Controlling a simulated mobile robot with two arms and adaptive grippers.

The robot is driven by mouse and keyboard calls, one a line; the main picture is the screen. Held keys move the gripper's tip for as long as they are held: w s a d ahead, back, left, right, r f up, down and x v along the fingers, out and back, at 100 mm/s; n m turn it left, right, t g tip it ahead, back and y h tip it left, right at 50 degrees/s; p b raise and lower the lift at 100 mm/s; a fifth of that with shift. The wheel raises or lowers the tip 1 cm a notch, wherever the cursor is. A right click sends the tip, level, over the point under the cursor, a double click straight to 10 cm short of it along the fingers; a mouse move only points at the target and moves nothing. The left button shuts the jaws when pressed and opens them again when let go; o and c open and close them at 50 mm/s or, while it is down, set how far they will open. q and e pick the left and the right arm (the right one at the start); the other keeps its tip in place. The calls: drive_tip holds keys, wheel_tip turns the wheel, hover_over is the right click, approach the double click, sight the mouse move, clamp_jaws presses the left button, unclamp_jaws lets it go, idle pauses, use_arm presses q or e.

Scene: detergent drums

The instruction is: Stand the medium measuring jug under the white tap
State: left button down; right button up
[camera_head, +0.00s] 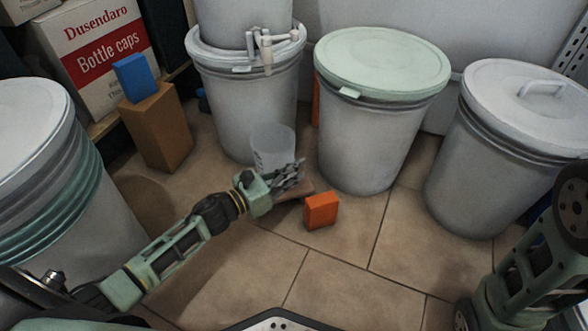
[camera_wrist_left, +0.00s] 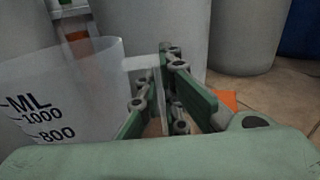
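The measuring jug (camera_head: 272,147) is clear, with dark marks, and looks upright in front of the stacked drums. It fills the left of the left wrist view (camera_wrist_left: 62,92), where the marks 1000 and 800 ML show. The white tap (camera_head: 266,50) sticks out low on the upper drum, above the jug in the picture. My left gripper (camera_head: 291,174) is at the jug's right side. In the wrist view its fingers (camera_wrist_left: 165,95) look closed on the jug's pale handle. The jug's base is partly hidden, so I cannot tell whether it touches the floor. My right gripper is not visible.
A green-lidded drum (camera_head: 375,120) and a white-lidded drum (camera_head: 505,145) stand right. A brown box (camera_head: 158,128) stands left. The front floor is mostly clear.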

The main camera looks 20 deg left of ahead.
use_arm(q)
drive_tip(key=shift+f+b, duration=0.45)
idle(0.4)
drive_tip(key=c, duration=2.2)
unclamp_jaws()
drive_tip(key=shift+o, duration=0.5)
drive_tip(key=o, duration=0.5)
drive_tip(key=shift+c, duration=0.2)
